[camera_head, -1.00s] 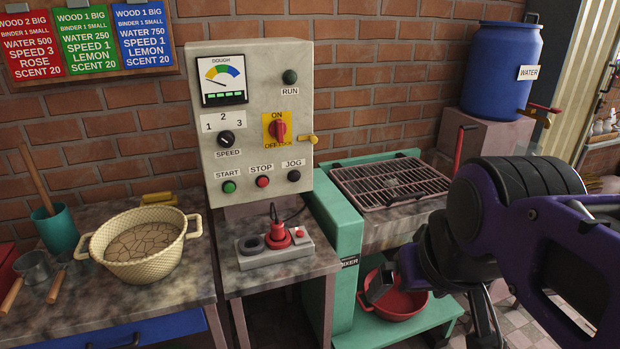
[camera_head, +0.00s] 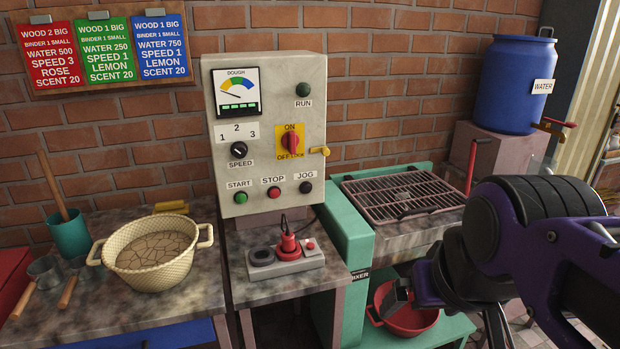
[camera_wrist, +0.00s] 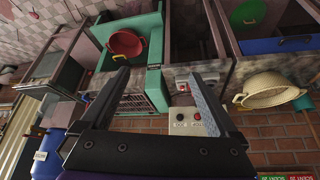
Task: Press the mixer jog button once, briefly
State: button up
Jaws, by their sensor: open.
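The jog button (camera_head: 306,187) is a dark round button under the JOG label at the lower right of the grey control panel (camera_head: 228,125). The red stop button (camera_head: 274,192) and green start button (camera_head: 241,198) are to its left. My gripper (camera_wrist: 158,78) is open and empty, its two fingers apart in the wrist view. In the head view it is low, right of the panel and clear of the jog button. In the wrist view part of the panel (camera_wrist: 188,130) shows between and behind the fingers; its small labels are hard to read.
A green mixer frame (camera_head: 345,240) with a red bowl (camera_head: 410,322) stands right of the panel. A grill rack (camera_head: 400,194) and a blue water barrel (camera_head: 513,85) are behind my arm. A red plug on a socket block (camera_head: 262,257) sits below the panel.

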grip_shut()
dwell(1.5)
